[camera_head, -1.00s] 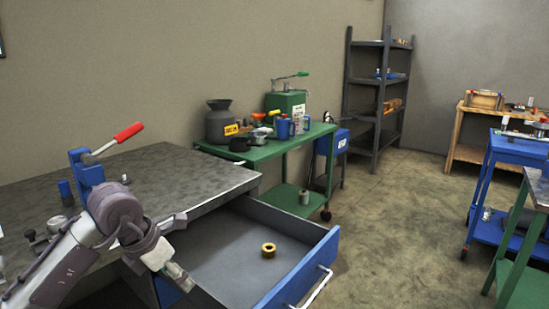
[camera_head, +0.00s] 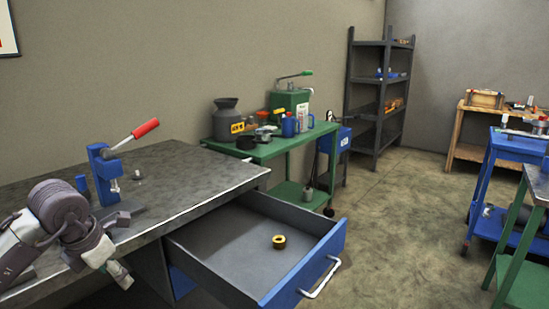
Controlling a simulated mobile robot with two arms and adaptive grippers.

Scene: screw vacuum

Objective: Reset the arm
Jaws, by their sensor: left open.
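My left arm (camera_head: 60,215) comes in at the lower left, in front of the dark workbench (camera_head: 195,165). Its left gripper (camera_head: 122,248) is open, with nothing seen between its fingers, near the bench's front edge and left of the open drawer. The gripper is seen from behind, so part of its jaws is hidden. My right gripper does not show.
The open drawer (camera_head: 325,262) juts out with a yellow-and-black ring (camera_head: 279,242) inside. A blue lever press (camera_head: 105,175) stands on the bench behind my arm. A green cart (camera_head: 285,145) holds containers. Floor at centre right is clear.

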